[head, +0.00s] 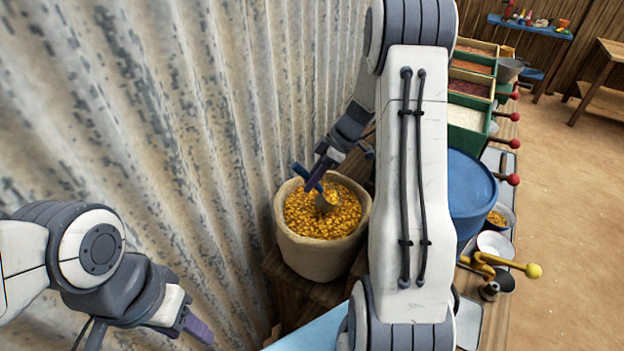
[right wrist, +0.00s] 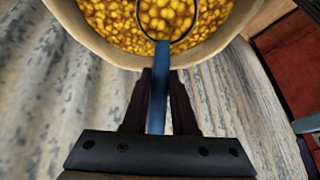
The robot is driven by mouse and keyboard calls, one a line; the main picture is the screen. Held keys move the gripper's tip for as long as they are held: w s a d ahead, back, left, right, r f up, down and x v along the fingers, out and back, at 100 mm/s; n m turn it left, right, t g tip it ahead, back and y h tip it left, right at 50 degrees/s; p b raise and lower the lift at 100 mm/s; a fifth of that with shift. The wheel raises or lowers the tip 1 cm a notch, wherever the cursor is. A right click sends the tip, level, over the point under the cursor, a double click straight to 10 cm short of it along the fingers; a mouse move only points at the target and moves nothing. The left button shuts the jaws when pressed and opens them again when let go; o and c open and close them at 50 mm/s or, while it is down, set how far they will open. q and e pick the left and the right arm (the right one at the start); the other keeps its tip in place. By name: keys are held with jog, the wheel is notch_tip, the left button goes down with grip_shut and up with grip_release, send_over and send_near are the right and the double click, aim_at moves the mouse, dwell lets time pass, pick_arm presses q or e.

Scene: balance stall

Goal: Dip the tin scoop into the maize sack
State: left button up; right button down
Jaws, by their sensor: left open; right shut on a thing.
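The maize sack (head: 316,256) stands open on a dark wooden crate, full of yellow maize, beside the corrugated wall. My right gripper (head: 322,172) is over the sack and shut on the blue handle of the tin scoop (head: 327,202). The scoop's bowl is at the maize surface inside the sack's mouth. In the right wrist view, the blue handle (right wrist: 158,90) runs between the fingers (right wrist: 160,85), and maize shows within the scoop's round rim. How deep the bowl sits is hard to tell. My left gripper (head: 197,328) is open and empty at the lower left, away from the sack.
A corrugated metal wall (head: 180,120) rises close behind the sack. To the right are a blue drum (head: 472,190), green boxes of grain (head: 468,118) and a balance with a yellow-knobbed arm (head: 505,264). My right arm hides part of the stall. The sandy floor at right is clear.

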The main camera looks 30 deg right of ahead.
aim_at(303, 168)
dwell(0.4)
jog(key=w+a+f+g+h, duration=0.1)
jog(key=w+a+g+h, duration=0.2)
jog(key=g+h, duration=0.15)
jog(key=shift+m+t+h, duration=0.25)
jog(key=shift+m+t, duration=0.05)
jog(key=shift+t, duration=0.05)
jog(key=shift+s+d+r+p, duration=0.2)
jog(key=shift+s+r+p, duration=0.1)
jog(key=shift+r, duration=0.3)
jog(key=shift+s+d+r+p, duration=0.25)
jog(key=shift+r+p, duration=0.1)
jog(key=shift+r, duration=0.25)
jog(key=shift+s+d+r+p, duration=0.2)
jog(key=shift+s+r+p, duration=0.1)
jog(key=shift+r, duration=0.3)
jog(key=shift+f, duration=0.1)
